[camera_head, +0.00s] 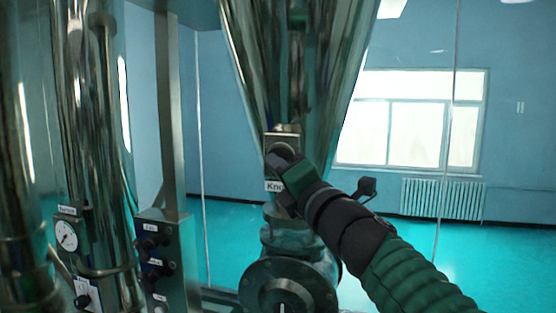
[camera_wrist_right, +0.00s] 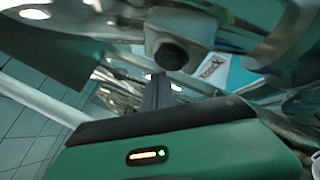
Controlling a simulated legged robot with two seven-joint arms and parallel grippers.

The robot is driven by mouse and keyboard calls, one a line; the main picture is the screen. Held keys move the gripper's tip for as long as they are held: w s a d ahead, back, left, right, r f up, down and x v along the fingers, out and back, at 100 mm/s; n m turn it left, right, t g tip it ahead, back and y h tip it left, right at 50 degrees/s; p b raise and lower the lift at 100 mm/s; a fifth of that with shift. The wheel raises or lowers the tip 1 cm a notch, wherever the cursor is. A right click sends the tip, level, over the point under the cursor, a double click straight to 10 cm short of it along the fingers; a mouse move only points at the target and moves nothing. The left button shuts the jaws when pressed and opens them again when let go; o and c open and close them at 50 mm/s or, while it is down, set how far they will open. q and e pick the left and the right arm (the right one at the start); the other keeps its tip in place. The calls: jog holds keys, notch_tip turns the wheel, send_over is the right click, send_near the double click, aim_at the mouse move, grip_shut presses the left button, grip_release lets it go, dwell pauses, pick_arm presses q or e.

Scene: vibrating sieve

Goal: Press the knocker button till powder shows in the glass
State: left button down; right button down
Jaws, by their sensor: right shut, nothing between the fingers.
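The knocker box (camera_head: 282,132) is on the front of the shiny steel cone; its white label (camera_head: 275,186) is partly covered by my gripper. The dark round knocker button shows in the wrist view (camera_wrist_right: 171,56) on a grey block. My right gripper (camera_head: 284,168) reaches up from the lower right, in front of the box. In the wrist view its narrow dark fingers (camera_wrist_right: 158,92) are together, empty, and end just below the button. I cannot tell if they touch it. My left gripper is out of view. I cannot make out the glass or any powder.
A round flange (camera_head: 288,290) sits below the cone. The blue floor at the right, before the radiator (camera_head: 443,199), looks clear.

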jog(key=shift+w, duration=0.1)
dwell(0.7)
jog(key=shift+w+d+r, duration=0.1)
jog(key=shift+w+d, duration=0.05)
jog(key=shift+w, duration=0.05)
jog(key=shift+w+d+p, duration=0.1)
jog(key=shift+w+p, duration=0.15)
jog(key=shift+p, duration=0.05)
dwell(0.5)
jog(key=shift+w+d+r+p, duration=0.1)
jog(key=shift+w+d+p, duration=0.1)
jog(key=shift+w+p, duration=0.25)
dwell(0.8)
dwell(0.4)
jog(key=shift+s+a+f+b, duration=0.1)
jog(key=shift+s+a+b, duration=0.05)
jog(key=shift+s+b, duration=0.25)
jog(key=shift+s+a+f+b, duration=0.1)
jog(key=shift+s+a+b, duration=0.05)
jog(key=shift+s+b, duration=0.25)
